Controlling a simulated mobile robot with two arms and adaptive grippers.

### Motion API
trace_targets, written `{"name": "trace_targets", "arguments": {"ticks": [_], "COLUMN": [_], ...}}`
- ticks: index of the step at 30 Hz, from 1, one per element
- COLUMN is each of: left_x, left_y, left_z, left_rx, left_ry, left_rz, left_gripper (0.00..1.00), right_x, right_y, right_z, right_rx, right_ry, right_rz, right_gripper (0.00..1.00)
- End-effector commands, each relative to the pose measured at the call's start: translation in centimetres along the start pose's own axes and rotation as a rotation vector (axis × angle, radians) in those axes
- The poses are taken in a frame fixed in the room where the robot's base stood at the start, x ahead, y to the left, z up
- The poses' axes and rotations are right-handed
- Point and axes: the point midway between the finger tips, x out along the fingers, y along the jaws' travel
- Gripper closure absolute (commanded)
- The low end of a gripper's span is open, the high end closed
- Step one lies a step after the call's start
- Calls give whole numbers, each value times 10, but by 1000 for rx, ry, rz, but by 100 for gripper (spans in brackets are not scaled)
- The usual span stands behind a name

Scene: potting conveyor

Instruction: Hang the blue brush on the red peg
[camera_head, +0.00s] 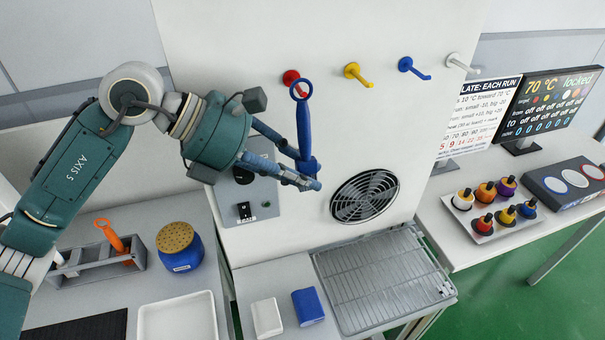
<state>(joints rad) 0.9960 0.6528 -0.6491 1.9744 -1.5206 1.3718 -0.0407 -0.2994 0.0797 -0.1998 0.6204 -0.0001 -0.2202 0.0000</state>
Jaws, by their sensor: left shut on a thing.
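The blue brush (304,125) stands upright in front of the white back panel, its ring at the top. My left gripper (305,174) is shut on the lower part of the brush. The red peg (291,78) is on the panel, right behind the ring. The ring overlaps the peg in the picture; I cannot tell whether the peg passes through it. My right gripper is not in view.
Yellow (356,73), blue (412,67) and white pegs (461,63) continue to the right. Below are a round fan grille (364,196) and a wire rack (375,285). An orange-handled tool (108,234) stands in a grey holder beside a blue jar (180,262).

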Motion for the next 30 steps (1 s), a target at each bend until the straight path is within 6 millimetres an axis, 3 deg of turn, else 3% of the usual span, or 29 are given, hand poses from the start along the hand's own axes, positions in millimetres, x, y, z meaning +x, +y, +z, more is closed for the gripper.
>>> {"name": "trace_targets", "arguments": {"ticks": [8,9,12,23,26,30], "left_x": [2,2,2,-2,-15,-47], "left_y": [5,5,5,6,6,4], "left_z": [-5,-5,-5,-5,-4,0], "left_rx": [-16,-16,-16,-17,-15,-9], "left_ry": [7,7,7,8,5,-3], "left_rz": [5,5,5,7,12,21], "left_gripper": [100,74,56,56,56,56], "right_x": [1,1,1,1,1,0], "right_y": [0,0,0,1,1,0], "right_z": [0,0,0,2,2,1], "right_rx": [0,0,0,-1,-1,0], "right_ry": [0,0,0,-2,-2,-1], "right_rz": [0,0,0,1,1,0], "right_gripper": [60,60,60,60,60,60]}}
